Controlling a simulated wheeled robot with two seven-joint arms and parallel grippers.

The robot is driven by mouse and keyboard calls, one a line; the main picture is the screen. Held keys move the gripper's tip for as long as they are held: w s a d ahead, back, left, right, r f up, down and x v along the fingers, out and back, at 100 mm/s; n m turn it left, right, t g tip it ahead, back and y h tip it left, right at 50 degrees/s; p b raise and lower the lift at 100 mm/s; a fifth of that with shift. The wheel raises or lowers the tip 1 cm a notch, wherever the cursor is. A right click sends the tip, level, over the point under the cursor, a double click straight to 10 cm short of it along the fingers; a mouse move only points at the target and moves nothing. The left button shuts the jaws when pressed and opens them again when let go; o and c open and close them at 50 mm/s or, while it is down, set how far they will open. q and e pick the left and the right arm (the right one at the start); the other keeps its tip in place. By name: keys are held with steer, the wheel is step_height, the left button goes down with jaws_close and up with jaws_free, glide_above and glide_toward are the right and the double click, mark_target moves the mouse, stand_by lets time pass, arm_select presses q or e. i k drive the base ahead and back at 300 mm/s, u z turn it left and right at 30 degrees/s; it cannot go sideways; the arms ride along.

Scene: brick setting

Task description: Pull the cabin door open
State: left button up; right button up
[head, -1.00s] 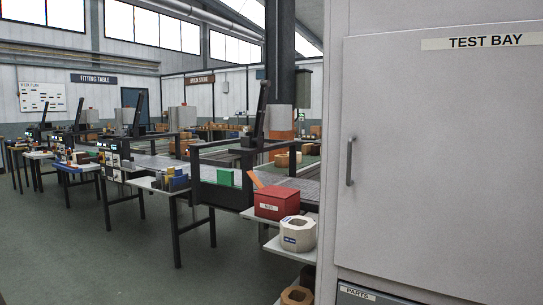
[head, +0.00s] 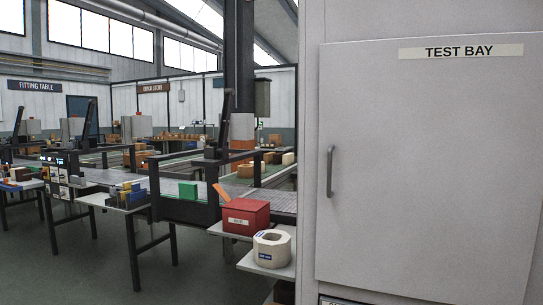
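The cabin door (head: 430,170) is a flat light-grey panel at the right of the head view, with a "TEST BAY" label (head: 460,51) near its top. It looks shut in its frame. A grey vertical bar handle (head: 330,171) is fixed near its left edge. Neither of my grippers shows in this view, and nothing touches the handle.
A red box (head: 246,217) and a white octagonal container (head: 272,249) stand on small shelves just left of the cabin. Benches with machines (head: 185,205) extend to the back left. Open green floor (head: 70,270) lies at the lower left.

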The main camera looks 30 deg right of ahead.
mark_target(430, 175)
steer(key=z, duration=0.2)
steer(key=i, duration=0.95)
steer(key=z, duration=0.55)
